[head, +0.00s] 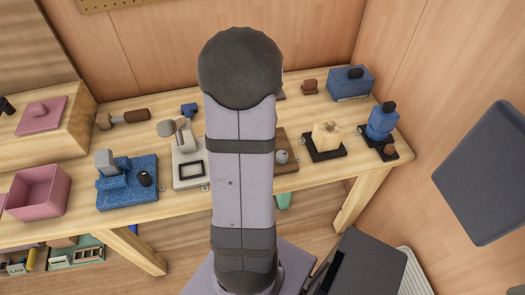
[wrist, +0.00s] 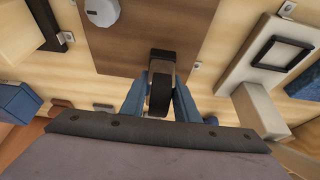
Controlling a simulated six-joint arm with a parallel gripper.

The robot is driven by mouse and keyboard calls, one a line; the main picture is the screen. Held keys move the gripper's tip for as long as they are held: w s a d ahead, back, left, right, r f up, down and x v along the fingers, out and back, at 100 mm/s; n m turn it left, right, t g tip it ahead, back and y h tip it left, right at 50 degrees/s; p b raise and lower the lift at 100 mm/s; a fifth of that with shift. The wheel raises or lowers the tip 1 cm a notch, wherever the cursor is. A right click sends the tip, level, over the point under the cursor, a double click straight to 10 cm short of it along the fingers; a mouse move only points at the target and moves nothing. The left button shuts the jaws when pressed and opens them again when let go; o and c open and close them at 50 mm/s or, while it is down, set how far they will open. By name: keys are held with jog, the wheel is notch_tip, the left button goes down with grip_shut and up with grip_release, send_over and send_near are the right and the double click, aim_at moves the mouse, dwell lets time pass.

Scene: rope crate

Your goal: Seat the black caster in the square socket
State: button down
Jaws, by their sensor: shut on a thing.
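The black caster (wrist: 159,96) is between the two blue fingers of my gripper (wrist: 160,88) in the wrist view. My gripper is shut on it. The caster is over the edge of a brown board (wrist: 190,22); I cannot tell whether it touches the board. A black square frame (wrist: 283,53) lies on a light grey plate to the right in the wrist view, apart from the caster. The frame also shows in the head view (head: 191,170), left of my arm. My arm hides the gripper and caster in the head view. No other square opening is clearly visible.
A grey round knob (wrist: 102,12) stands on the brown board. A beige block (head: 326,135) on a black base is to its right in the head view. A blue textured board (head: 127,190) and a pink bin (head: 40,192) are at the left. Blue boxes stand at the right.

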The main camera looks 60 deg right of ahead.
jog(key=c, duration=1.3)
grip_release()
jog(key=v, duration=0.7)
jog(key=shift+r, duration=0.1)
